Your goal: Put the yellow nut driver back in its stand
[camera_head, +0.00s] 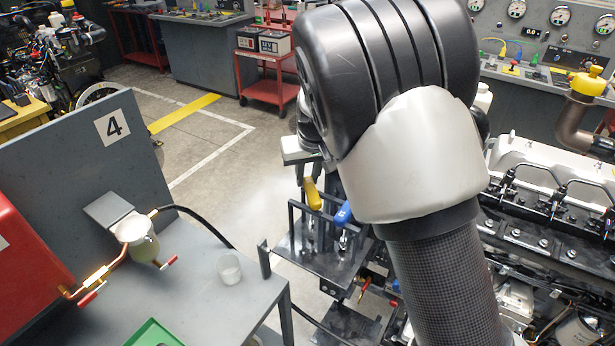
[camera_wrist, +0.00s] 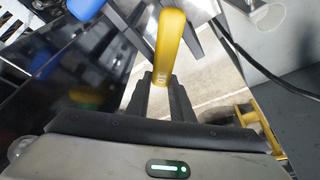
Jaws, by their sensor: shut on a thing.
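The yellow nut driver (camera_head: 313,194) shows in the head view beside the dark stand (camera_head: 300,262), at the height of its upper frame. In the head view my arm hides most of the gripper. A blue-handled driver (camera_head: 343,212) stands in the stand just right of the yellow one. The yellow driver's shank is hidden, so I cannot tell whether it is in a slot.
A grey bench (camera_head: 205,300) at left carries a clear cup (camera_head: 229,267), a filter bowl (camera_head: 136,240) and a green tray (camera_head: 153,334). A diesel engine (camera_head: 545,220) fills the right side.

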